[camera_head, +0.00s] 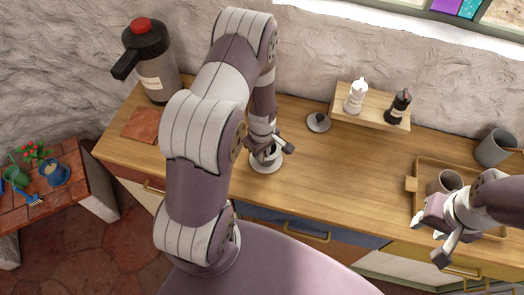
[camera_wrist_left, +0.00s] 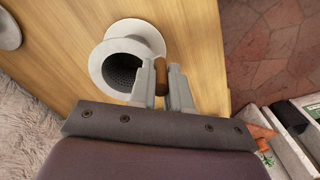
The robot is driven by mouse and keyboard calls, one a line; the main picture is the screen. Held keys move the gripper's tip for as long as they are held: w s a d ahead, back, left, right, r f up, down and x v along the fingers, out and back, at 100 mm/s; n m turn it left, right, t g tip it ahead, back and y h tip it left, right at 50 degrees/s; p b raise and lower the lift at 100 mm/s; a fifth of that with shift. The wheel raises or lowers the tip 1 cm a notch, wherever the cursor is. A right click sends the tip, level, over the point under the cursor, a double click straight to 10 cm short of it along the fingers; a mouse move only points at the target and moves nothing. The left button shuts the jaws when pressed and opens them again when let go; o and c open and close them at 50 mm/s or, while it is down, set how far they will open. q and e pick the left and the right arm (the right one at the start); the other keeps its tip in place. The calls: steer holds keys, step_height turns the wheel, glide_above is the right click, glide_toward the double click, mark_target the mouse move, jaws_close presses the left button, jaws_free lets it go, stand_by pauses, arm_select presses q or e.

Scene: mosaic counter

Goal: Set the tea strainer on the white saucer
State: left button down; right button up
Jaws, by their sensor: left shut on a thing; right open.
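My left gripper (camera_wrist_left: 168,88) is shut on that handle. The strainer is over the white saucer (camera_wrist_left: 102,50), whose pale rim shows around it; I cannot tell whether it touches. In the head view the saucer (camera_head: 262,168) lies on the counter below my left gripper (camera_head: 280,150), and the strainer is partly hidden by the fingers. My right gripper (camera_head: 426,242) is open and empty at the counter's front right.
A wooden tray (camera_head: 412,185) with a brown cup (camera_head: 446,181) is by my right arm. A grey mug (camera_head: 494,148), a small shelf with two shakers (camera_head: 372,121), a round grey disc with a knob (camera_head: 318,122) and a dispenser (camera_head: 150,65) stand further back. The middle counter is clear.

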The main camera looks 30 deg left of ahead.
arm_select(q)
steer(key=c, duration=1.1)
jaws_free()
steer(key=shift+a, duration=0.1)
